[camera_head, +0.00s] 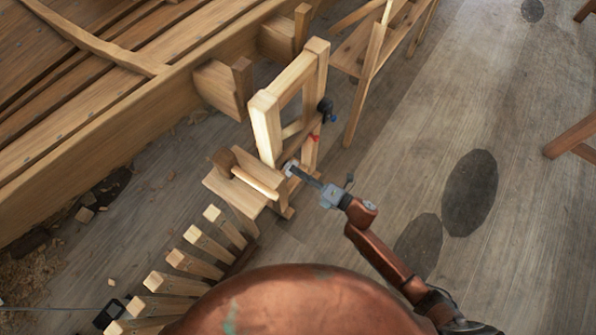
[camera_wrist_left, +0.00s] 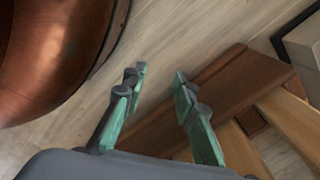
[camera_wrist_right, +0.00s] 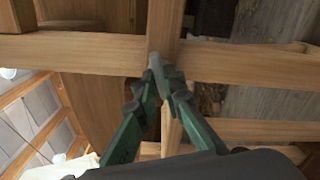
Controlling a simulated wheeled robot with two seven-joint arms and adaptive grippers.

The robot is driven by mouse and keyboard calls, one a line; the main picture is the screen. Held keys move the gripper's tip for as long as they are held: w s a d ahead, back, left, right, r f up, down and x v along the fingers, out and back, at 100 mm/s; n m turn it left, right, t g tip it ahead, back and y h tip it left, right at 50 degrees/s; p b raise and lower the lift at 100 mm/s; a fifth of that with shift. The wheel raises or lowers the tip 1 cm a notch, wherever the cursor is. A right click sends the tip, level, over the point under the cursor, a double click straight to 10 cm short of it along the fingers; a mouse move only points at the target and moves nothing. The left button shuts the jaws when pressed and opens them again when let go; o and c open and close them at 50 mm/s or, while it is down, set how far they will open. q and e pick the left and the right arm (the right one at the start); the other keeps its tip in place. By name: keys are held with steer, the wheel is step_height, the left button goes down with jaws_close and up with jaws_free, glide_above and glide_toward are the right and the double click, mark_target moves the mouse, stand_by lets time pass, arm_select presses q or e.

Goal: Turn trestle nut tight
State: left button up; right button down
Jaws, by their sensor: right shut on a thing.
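The wooden trestle (camera_head: 265,125), an upright frame of pale posts and rails, stands in the middle of the head view. My right gripper (camera_head: 290,168) reaches its lower part from the right. In the right wrist view my right gripper (camera_wrist_right: 158,78) is shut on a small grey piece (camera_wrist_right: 155,62) against the wooden post (camera_wrist_right: 165,25). The fingers hide much of this piece, so I cannot tell for sure that it is the nut. A black knob (camera_head: 325,105) sits on the trestle's far post. My left gripper (camera_wrist_left: 160,75) is open and empty above brown boards.
A mallet (camera_head: 255,181) lies on a low wooden stand (camera_head: 215,185) beside the trestle. Several wooden pieces (camera_head: 178,283) stand in a row nearer me. The planked hull (camera_head: 130,110) fills the upper left. Another wooden frame (camera_head: 368,75) stands behind.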

stand_by(0.3)
arm_select(q)
steer(key=s+a+f+p, duration=0.1)
steer(key=s+f+p, duration=0.3)
steer(key=s, duration=0.8)
steer(key=shift+m+p, duration=0.3)
steer(key=shift+p, duration=0.35)
arm_select(e)
steer(key=shift+m, duration=5.2)
arm_select(q)
steer(key=shift+s, duration=0.1)
arm_select(e)
steer(key=c, duration=2)
jaws_free()
steer(key=shift+c, duration=0.2)
arm_select(q)
steer(key=shift+s+a, duration=0.1)
arm_select(e)
steer(key=v, duration=1.2)
steer(key=shift+d+f, duration=0.1)
steer(key=shift+d, duration=0.05)
